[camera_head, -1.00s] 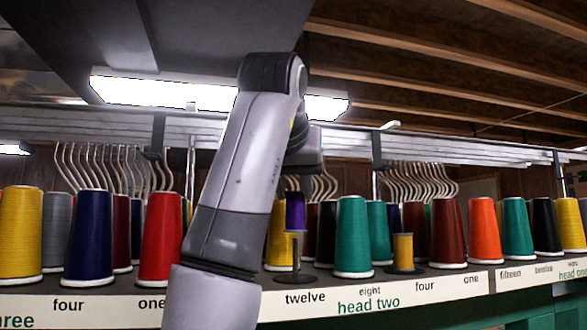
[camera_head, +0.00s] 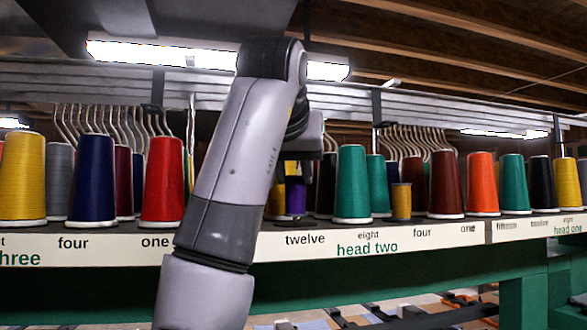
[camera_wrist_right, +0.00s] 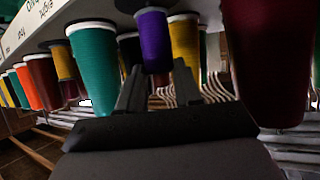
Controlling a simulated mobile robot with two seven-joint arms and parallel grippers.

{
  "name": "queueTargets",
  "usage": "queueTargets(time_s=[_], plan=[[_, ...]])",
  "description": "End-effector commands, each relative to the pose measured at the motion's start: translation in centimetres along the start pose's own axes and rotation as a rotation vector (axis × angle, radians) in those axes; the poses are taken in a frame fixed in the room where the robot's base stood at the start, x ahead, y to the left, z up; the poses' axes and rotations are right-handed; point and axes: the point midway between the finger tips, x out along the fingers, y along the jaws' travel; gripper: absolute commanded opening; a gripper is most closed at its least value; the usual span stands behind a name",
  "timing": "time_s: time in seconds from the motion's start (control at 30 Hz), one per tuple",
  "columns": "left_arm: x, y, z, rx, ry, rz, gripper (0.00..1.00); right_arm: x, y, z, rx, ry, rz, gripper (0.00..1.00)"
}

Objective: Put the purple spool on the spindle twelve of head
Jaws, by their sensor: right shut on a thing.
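The purple spool (camera_head: 295,197) is upright on the head two shelf, just above the label "twelve" (camera_head: 305,239). My right gripper (camera_wrist_right: 158,78) is shut on the purple spool, which also shows in the wrist view (camera_wrist_right: 154,42), where the scene is upside down. There the spool's lower end is close to a black base disc (camera_wrist_right: 126,4). The spindle pin is hidden, and I cannot tell whether the spool rests fully on the base. In the head view my right arm covers much of the gripper. My left gripper is not in view.
A large green cone (camera_head: 352,185) stands just right of the purple spool, with a small yellow spool (camera_head: 401,201) further right. A red cone (camera_head: 163,182) stands to the left. A yellow cone (camera_wrist_right: 184,40) and a dark red cone (camera_wrist_right: 267,60) are close in the wrist view.

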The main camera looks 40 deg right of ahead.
Motion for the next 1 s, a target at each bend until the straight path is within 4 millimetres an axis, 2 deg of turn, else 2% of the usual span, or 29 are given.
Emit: queueTargets(time_s=[1.0], plan=[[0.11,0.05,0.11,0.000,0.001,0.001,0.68,0.12,0.02,0.59,0.000,0.000,0.000,0.05]])
